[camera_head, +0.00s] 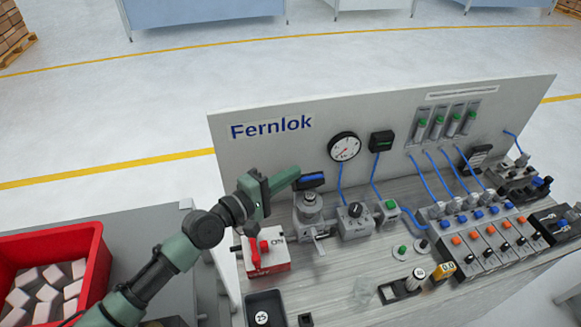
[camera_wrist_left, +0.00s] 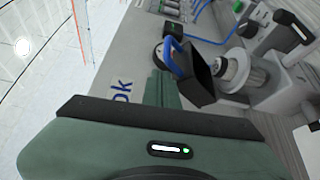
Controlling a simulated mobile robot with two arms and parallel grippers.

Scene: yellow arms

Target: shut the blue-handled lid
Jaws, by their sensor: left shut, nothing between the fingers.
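The lid (camera_head: 311,182) is dark with a blue handle, at the top of a grey cylindrical housing (camera_head: 309,206) on the bench. In the left wrist view the dark lid (camera_wrist_left: 194,84) and its blue handle (camera_wrist_left: 175,60) stand tilted up beside the grey cylinder (camera_wrist_left: 234,70), so the lid looks open. My left gripper (camera_head: 293,178) is green, shut and empty, its fingertips just left of the lid. In the left wrist view the shut fingers (camera_wrist_left: 160,88) are close to the lid; I cannot tell whether they touch. My right gripper is out of view.
A red-handled switch box (camera_head: 265,252) stands below my left gripper. A gauge (camera_head: 344,147) is on the back panel (camera_head: 270,155). A regulator (camera_head: 355,216) with a black knob is right of the housing. A red crate (camera_head: 92,243) is at the left.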

